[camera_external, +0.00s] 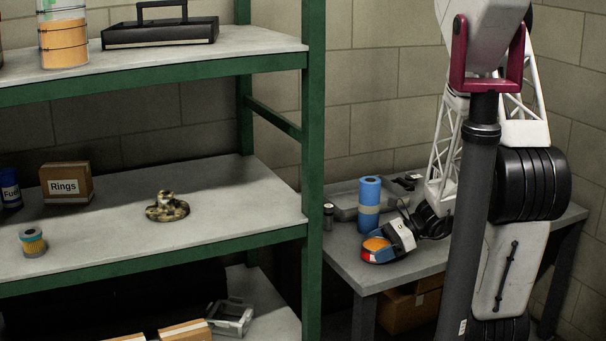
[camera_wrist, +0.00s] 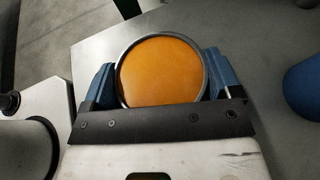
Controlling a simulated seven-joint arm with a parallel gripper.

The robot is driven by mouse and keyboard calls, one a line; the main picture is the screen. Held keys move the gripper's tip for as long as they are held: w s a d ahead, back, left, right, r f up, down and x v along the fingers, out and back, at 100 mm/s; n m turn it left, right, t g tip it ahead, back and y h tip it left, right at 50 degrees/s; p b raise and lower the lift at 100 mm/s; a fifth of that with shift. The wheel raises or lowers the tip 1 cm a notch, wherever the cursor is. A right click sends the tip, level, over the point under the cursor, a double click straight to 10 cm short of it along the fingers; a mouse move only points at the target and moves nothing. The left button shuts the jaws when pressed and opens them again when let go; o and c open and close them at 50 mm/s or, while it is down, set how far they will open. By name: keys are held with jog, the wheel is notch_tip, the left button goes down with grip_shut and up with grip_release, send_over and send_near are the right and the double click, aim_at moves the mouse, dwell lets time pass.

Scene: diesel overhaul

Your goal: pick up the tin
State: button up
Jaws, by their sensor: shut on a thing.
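The tin is round with a flat orange face and a metal rim; it fills the middle of the wrist view (camera_wrist: 160,72). In the external view its orange face (camera_external: 376,244) shows low over the grey bench. My gripper (camera_wrist: 160,80) has its two blue fingers on opposite sides of the tin, shut on it. In the external view my gripper (camera_external: 379,246) is near the bench's front left edge. The tin's underside is hidden, so I cannot tell whether it touches the bench.
A blue roll (camera_external: 370,190) stands upright just behind the tin. A shallow grey tray (camera_external: 345,204) and a small dark bottle (camera_external: 328,216) are farther back on the bench (camera_external: 352,270). A green-framed shelf (camera_external: 312,180) stands left. A cardboard box (camera_external: 408,305) is under the bench.

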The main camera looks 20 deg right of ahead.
aim_at(379, 246)
jog(key=shift+r, duration=0.15)
jog(key=shift+r, duration=0.85)
jog(key=shift+s+r, duration=0.3)
jog(key=shift+r, duration=0.55)
jog(key=s+r, duration=0.1)
jog(key=s, duration=1.4)
jog(key=shift+s+r, duration=0.15)
